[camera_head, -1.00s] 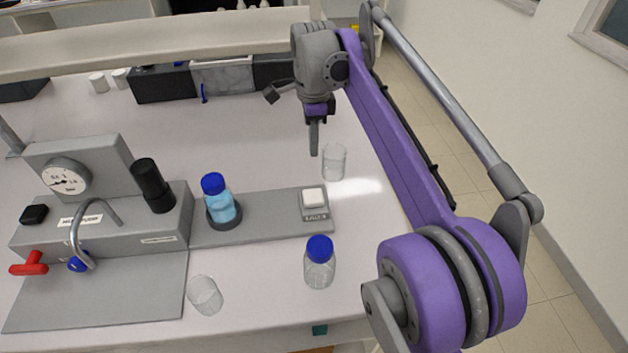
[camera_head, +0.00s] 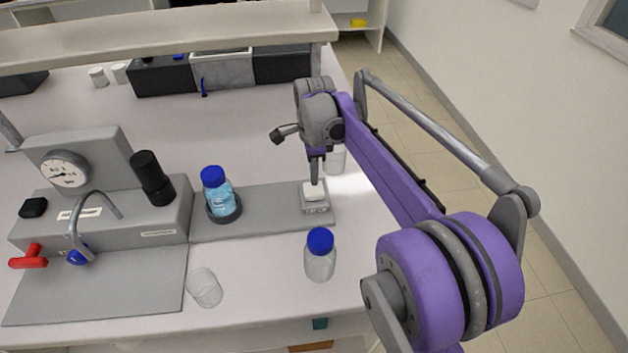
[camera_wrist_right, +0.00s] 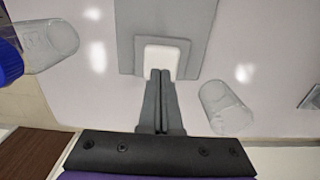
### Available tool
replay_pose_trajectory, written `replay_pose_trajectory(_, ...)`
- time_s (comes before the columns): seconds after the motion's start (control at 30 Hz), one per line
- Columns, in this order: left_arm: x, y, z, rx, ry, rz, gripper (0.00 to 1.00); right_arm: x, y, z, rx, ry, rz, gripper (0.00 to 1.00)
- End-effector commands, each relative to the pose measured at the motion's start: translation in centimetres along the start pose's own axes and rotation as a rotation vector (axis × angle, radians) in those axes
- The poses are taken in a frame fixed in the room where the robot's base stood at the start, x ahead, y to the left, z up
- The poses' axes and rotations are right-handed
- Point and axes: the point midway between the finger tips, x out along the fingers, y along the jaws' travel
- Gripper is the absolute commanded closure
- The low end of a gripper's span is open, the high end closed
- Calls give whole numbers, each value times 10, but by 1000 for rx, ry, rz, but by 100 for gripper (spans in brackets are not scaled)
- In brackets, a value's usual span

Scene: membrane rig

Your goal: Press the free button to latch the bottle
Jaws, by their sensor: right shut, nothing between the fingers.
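The white square button (camera_head: 314,191) sits on a small grey block at the right end of the grey rig plate (camera_head: 265,222). My right gripper (camera_head: 316,182) is shut and empty, pointing down with its fingertips at the button. In the right wrist view the closed fingertips (camera_wrist_right: 160,74) overlap the near edge of the white button (camera_wrist_right: 161,60); I cannot tell whether they touch it. The bottle with blue cap and blue liquid (camera_head: 217,190) stands upright in a dark round holder (camera_head: 224,213) left of the button. My left gripper is not in view.
A clear bottle with blue cap (camera_head: 320,254) stands in front of the plate. One clear beaker (camera_head: 205,287) is at the front; another (camera_head: 336,160) stands close behind my right gripper. The grey gauge unit (camera_head: 110,223) with a red handle (camera_head: 28,257) is on the left.

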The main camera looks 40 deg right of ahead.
Motion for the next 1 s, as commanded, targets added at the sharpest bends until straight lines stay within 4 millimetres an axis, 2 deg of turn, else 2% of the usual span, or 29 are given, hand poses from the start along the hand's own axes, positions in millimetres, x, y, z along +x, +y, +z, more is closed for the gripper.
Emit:
replay_pose_trajectory(0.2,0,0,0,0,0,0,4,20,0,0,0,0,0,100)
replay_pose_trajectory(0.57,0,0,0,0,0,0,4,22,0,0,0,0,0,100)
replay_pose_trajectory(0.8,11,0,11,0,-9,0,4,43,0,0,0,1,1,100)
replay_pose_trajectory(1.0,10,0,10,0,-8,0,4,42,1,0,0,0,3,100)
